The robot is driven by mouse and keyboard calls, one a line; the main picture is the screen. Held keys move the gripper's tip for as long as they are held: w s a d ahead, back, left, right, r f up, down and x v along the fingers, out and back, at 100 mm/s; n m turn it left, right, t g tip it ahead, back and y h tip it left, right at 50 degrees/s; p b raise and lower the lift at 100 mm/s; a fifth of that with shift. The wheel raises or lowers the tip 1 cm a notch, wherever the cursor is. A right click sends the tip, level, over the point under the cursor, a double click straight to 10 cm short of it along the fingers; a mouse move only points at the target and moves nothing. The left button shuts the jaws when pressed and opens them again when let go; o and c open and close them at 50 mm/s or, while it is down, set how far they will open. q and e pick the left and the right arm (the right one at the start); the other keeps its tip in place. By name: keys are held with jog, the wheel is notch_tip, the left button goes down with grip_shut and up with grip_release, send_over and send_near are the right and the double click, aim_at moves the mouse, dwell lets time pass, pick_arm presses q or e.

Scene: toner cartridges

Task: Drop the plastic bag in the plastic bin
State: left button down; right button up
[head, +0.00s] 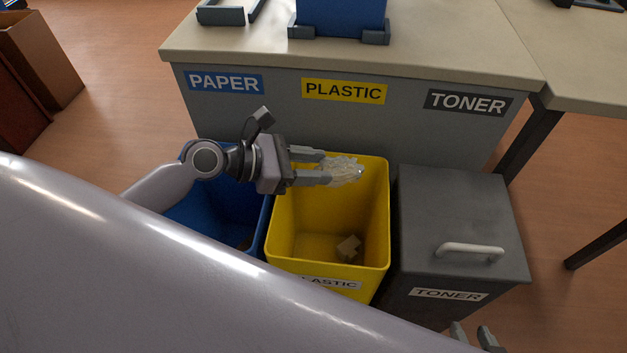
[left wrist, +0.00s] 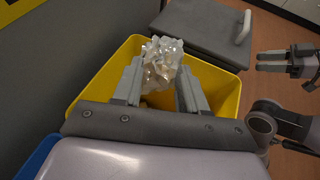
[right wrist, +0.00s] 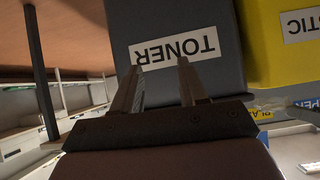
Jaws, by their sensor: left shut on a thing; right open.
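A clear, crumpled plastic bag (head: 345,170) is held by my left gripper (head: 325,170) over the yellow plastic bin (head: 330,285), near its back side. In the left wrist view the bag (left wrist: 162,60) sits between the two fingers (left wrist: 158,88), with the yellow bin (left wrist: 225,88) beneath it. The bin holds a small crumpled brownish item (head: 348,247) at its bottom. My right gripper (head: 474,338) is at the bottom right of the head view, in front of the toner bin. In the right wrist view its fingers (right wrist: 160,75) are apart and empty.
A blue bin (head: 228,210) stands left of the yellow bin, partly behind my left arm. The closed grey toner bin (head: 455,215) with a handle stands right. A table (head: 440,50) with PAPER, PLASTIC and TONER labels is behind. A large grey surface covers the lower left.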

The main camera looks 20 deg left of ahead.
jog(key=w+a+b, duration=0.1)
jog(key=b, duration=0.1)
jog(key=a+t+y+b, duration=0.1)
jog(key=a+b, duration=0.1)
jog(key=b, duration=0.1)
jog(key=w+a+n+y+b, duration=0.1)
jog(key=a+b, duration=0.1)
jog(key=b, duration=0.1)
jog(key=shift+w+a+r, duration=0.2)
jog(key=shift+w+r, duration=0.05)
jog(key=shift+w, duration=0.05)
pick_arm(q)
notch_tip(320, 180, down, 7)
jog(key=b, duration=0.1)
jog(key=shift+r, duration=0.2)
pick_arm(e)
jog(key=shift+w+a+y, duration=0.2)
jog(key=shift+a+y, duration=0.1)
jog(key=shift+a, duration=0.3)
pick_arm(q)
jog(key=c, duration=0.5)
grip_release()
jog(key=shift+c, duration=0.2)
